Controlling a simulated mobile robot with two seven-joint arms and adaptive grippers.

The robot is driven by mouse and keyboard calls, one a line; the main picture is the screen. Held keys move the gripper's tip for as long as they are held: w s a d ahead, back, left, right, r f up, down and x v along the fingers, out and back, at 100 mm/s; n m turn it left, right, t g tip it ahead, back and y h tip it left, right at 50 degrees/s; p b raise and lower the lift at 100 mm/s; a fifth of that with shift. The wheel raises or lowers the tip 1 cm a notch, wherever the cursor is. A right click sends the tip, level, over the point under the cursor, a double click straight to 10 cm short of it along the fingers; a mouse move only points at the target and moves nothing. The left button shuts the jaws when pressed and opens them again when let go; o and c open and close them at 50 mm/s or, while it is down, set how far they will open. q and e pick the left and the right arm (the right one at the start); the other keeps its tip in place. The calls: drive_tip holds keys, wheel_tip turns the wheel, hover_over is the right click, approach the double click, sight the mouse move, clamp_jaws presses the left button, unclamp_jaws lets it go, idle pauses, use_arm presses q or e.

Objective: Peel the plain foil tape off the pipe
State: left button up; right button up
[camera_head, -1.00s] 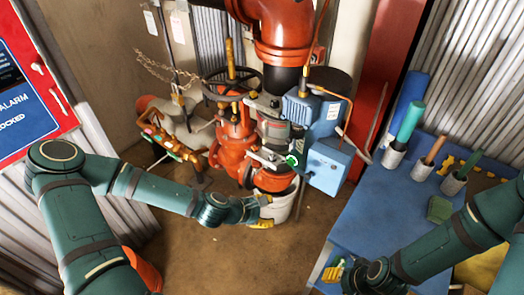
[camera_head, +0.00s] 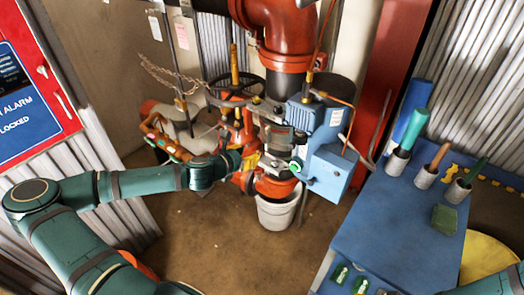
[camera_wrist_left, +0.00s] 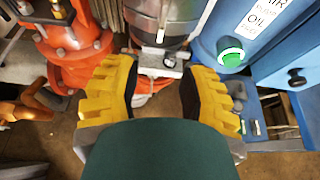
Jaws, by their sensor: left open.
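A silver-grey wrapped section (camera_head: 277,138) shows on the vertical pipe between the red valve and the blue box. It also shows at the top of the left wrist view (camera_wrist_left: 160,14). I cannot tell for sure whether this is the plain foil tape, and no loose tape end is clear. My left gripper (camera_head: 250,160) is beside the lower pipe fittings, close to the red valve. In the left wrist view, its yellow fingers (camera_wrist_left: 160,80) are apart, with nothing clearly held between them. The fingers point toward the pipe clamp below the wrapped section. My right gripper is not in view.
The blue box (camera_head: 330,168) with a green button stands right of the pipe. The red valve (camera_wrist_left: 75,40) is on the left. A white bucket (camera_head: 277,211) stands below. A blue table (camera_head: 385,225) with several tools is at right. Open floor lies in front.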

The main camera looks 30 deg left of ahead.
sight(266, 147)
use_arm(q)
drive_tip(key=b+x, duration=0.2)
drive_tip(key=x, duration=0.8)
drive_tip(key=shift+w+d+f, duration=0.1)
drive_tip(key=shift+w+f, duration=0.15)
drive_tip(key=shift+w, duration=0.05)
drive_tip(key=shift+c, duration=0.4)
clamp_jaws()
drive_tip(key=shift+s, duration=0.35)
drive_tip(key=s+p, duration=0.2)
drive_tip(key=s, duration=0.6)
drive_tip(key=shift+s+a, duration=0.3)
drive_tip(key=shift+a, duration=0.1)
idle(0.5)
